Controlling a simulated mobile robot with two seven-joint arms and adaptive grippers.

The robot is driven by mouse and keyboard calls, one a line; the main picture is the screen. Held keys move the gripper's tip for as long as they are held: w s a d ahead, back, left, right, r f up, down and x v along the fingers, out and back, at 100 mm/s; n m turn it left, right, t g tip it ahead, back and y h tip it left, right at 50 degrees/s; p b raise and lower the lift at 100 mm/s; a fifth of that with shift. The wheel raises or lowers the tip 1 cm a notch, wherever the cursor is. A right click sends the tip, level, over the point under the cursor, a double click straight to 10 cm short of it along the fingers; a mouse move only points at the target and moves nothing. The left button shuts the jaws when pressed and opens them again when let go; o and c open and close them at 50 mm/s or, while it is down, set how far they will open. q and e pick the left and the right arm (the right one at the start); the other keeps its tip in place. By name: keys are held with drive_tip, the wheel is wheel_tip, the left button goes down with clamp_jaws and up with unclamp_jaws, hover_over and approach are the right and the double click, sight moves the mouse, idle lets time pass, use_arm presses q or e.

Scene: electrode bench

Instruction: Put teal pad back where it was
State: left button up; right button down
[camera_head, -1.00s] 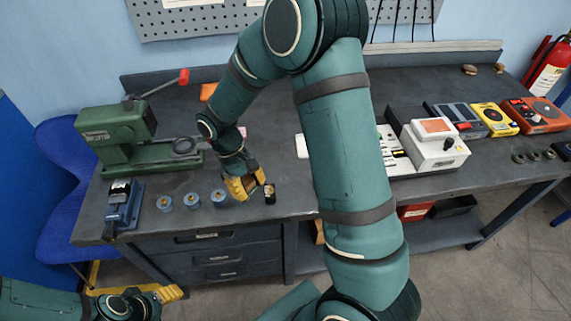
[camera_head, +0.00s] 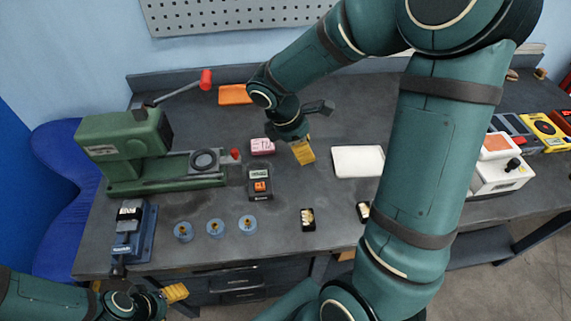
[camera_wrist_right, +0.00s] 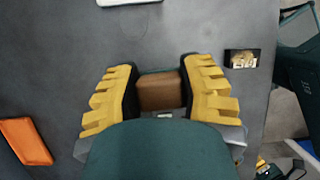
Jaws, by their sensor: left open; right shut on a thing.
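My right gripper (camera_head: 303,151) is over the middle of the bench, between a pink block and a white slab. In the right wrist view its yellow fingers (camera_wrist_right: 160,92) are shut on a small block with a brown face and a thin dark teal edge, the teal pad (camera_wrist_right: 158,72). Most of the pad is hidden by the fingers and gripper body. In the head view the pad cannot be made out. My left gripper (camera_head: 174,293) is open and empty, low at the left in front of the bench.
The pink block (camera_head: 262,147), black meter (camera_head: 259,183), white slab (camera_head: 358,161) and orange pad (camera_head: 235,94) lie around the right gripper. A green press (camera_head: 130,150) stands left. Blue cups (camera_head: 215,229) and a small black tray (camera_head: 307,219) line the front. Bare bench lies between.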

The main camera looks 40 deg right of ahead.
drive_tip(key=shift+w+f, duration=0.15)
drive_tip(key=shift+w, duration=0.15)
drive_tip(key=b, duration=0.2)
hover_over(305, 178)
drive_tip(key=f, duration=0.6)
drive_tip(key=shift+w+a, duration=0.25)
drive_tip(key=shift+a, duration=0.15)
drive_tip(key=shift+f+b, duration=0.45)
drive_tip(key=shift+f, duration=1.4)
drive_tip(key=shift+r, duration=0.1)
drive_tip(key=c, duration=0.9)
unclamp_jaws()
drive_tip(key=shift+f, duration=0.2)
drive_tip(key=o, duration=0.3)
drive_tip(key=shift+r, duration=0.1)
